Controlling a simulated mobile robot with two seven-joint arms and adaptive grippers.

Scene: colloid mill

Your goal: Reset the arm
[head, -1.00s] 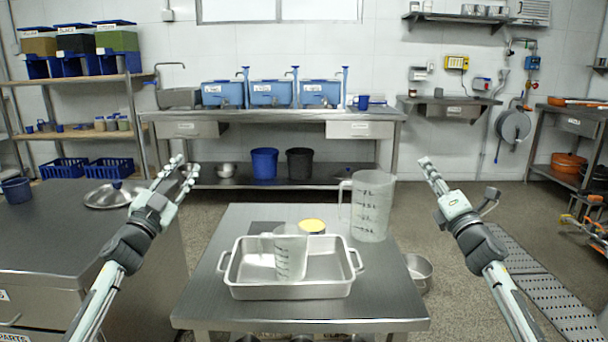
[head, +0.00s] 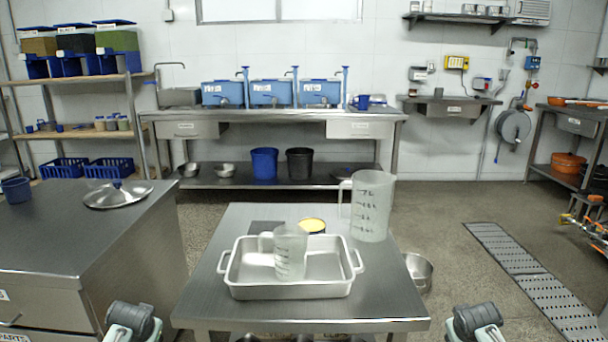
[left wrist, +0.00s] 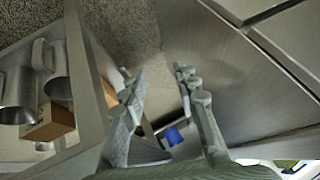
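Both of my arms are lowered in the head view, where only arm links show at the bottom edge, left and right of the central table. My left gripper (left wrist: 155,74) shows in the left wrist view. Its two fingers are apart, with nothing between them, above the floor beside steel furniture. My right gripper is outside the views. On the steel table (head: 205,300), a clear measuring jug (head: 291,252) stands in a metal tray (head: 290,291). A larger clear jug (head: 371,205) stands behind it at right, beside a yellow-topped container (head: 312,226).
A steel cabinet (head: 95,240) with a metal lid (head: 117,195) stands at left. The left wrist view shows metal vessels (left wrist: 15,95) and a brown box (left wrist: 48,122) on a shelf. A metal pot (head: 420,271) is right of the table.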

